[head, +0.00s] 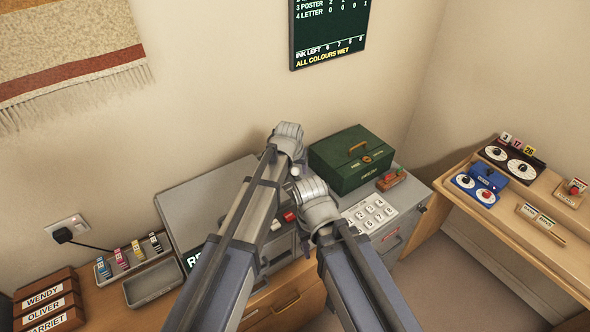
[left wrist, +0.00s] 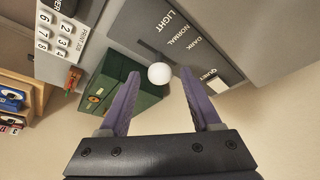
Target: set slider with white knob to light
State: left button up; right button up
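The white knob (left wrist: 159,74) is a round ball in the left wrist view. It lies between the purple fingertips of my left gripper (left wrist: 160,86), with gaps at both sides. That gripper is open. The grey panel (left wrist: 214,50) beyond carries the words LIGHT, NORMAL, DARK and QUIET. I cannot tell which word the knob stands at. In the head view my left gripper (head: 287,138) is over the grey machine (head: 196,203), its fingers hidden. My right gripper (head: 314,196) is lower and to the right, its fingers also hidden.
A green box (head: 345,172) stands behind, right of the grippers; a keypad (head: 371,212) lies in front of it. Ink bottles (head: 128,253) and an empty grey tray (head: 152,283) are at left. A side desk (head: 555,248) with dial boxes is at right, past open floor.

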pick_arm(q)
grip_shut()
dwell(1.2)
